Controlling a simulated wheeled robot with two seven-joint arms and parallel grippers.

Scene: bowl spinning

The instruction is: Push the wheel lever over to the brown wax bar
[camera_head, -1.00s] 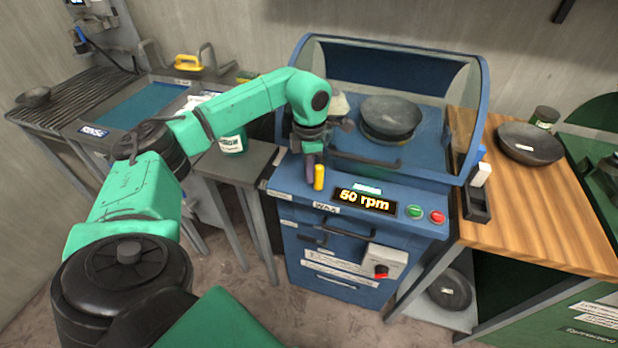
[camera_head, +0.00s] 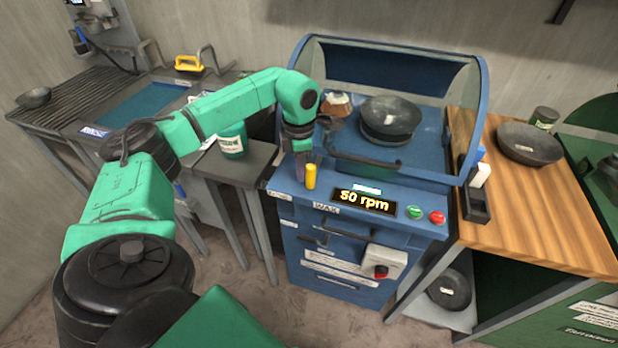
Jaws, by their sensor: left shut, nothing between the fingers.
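The wheel lever appears to be the short upright yellow piece (camera_head: 311,177) on the blue machine's front ledge, above the WAX label. My left gripper (camera_head: 301,168) points down just left of the yellow piece, with dark, narrow fingers shut and empty. It looks very close to the yellow piece; I cannot tell whether they touch. A brown and whitish piece (camera_head: 336,105), possibly the brown wax bar, shows behind the gripper inside the hood. My arm partly hides that area. My right gripper is not in view.
A dark bowl (camera_head: 391,116) sits inside the open blue hood. The display (camera_head: 365,201) reads 50 rpm, with green (camera_head: 414,212) and red (camera_head: 437,217) buttons to its right. A wooden table (camera_head: 545,200) with another bowl (camera_head: 530,144) stands at right. A green tub (camera_head: 232,143) is at left.

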